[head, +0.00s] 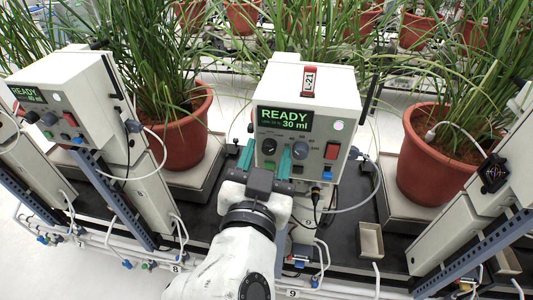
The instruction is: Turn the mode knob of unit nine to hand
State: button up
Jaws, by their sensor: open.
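The white control box of unit nine (318,92) stands in the middle of the head view, with a "9" on the rail below it. Its green display (285,119) reads READY and 30 ml. A dark knob (269,146) is at the left of its panel, and a grey-blue dial knob (300,150) is to its right. My gripper (265,159) is open in front of the panel's left side. Its teal fingers appear either side of the dark knob, a little below it. I cannot tell whether they touch it. The knob's pointer and mode lettering are too small to read.
A red switch (332,150) and a blue button (327,174) are on the same panel. Potted plants stand behind, with a red pot (424,150) at right. Another control box (70,90) is at left. A cable (316,208) hangs below the panel.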

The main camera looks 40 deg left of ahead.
jog(key=shift+c, duration=0.4)
grip_shut()
jog(key=shift+n, duration=0.3)
jog(key=n+p, duration=0.1)
jog(key=n, duration=0.3)
jog(key=shift+n, duration=0.3)
jog(key=n+p, duration=0.2)
jog(key=n, duration=0.2)
jog(key=shift+n, duration=0.3)
jog(key=n+p, duration=0.2)
jog(key=n, duration=0.3)
jog(key=shift+r+n+p, duration=0.15)
jog(key=shift+n+p, duration=0.15)
jog(key=shift+p, duration=0.1)
jog(key=shift+n+p, duration=1.15)
jog(key=shift+n, duration=1.05)
